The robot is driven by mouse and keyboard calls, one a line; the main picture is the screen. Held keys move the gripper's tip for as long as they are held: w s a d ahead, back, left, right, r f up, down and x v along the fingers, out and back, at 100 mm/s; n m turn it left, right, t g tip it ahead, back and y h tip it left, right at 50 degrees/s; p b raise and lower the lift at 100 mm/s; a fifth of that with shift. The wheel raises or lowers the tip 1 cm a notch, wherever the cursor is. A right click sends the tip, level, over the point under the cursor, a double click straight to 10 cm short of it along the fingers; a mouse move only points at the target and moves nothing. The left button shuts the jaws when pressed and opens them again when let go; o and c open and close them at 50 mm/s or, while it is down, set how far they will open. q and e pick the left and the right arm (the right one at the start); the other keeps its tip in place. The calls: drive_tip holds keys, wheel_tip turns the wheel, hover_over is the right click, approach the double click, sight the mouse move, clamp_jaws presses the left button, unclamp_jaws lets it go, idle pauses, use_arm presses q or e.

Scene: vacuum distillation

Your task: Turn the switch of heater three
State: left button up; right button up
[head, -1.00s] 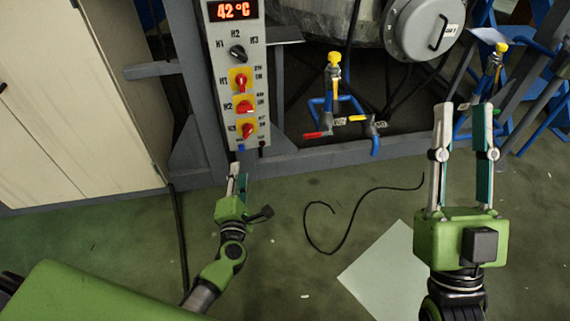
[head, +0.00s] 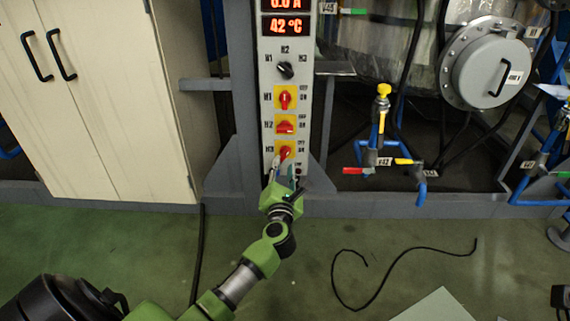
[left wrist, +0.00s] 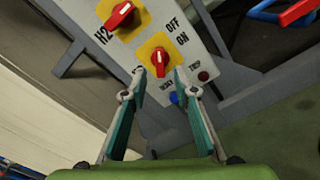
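The heater three switch, marked H3 (head: 285,153), is a red knob on a yellow plate, the lowest of three such switches on the grey control panel (head: 299,120). Its handle is slightly tilted from upright in the head view. It also shows in the left wrist view (left wrist: 159,62). My left gripper (head: 283,171) is just below it in the head view. In the left wrist view, my left gripper (left wrist: 159,72) is open, with its fingertips on either side of the knob's lower end and nothing held. Whether they touch the panel I cannot tell. My right gripper is out of view.
Above are the H2 switch (head: 285,127), the H1 switch (head: 285,98) and a black selector (head: 285,70). A blue button (left wrist: 175,97) and a dark red one (left wrist: 203,76) sit below H3. Valves with blue pipes (head: 377,135) stand right; a cabinet (head: 110,110) stands left.

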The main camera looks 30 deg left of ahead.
sight(285, 157)
use_arm(q)
drive_tip(key=b+x, duration=0.1)
drive_tip(key=x, duration=0.4)
clamp_jaws()
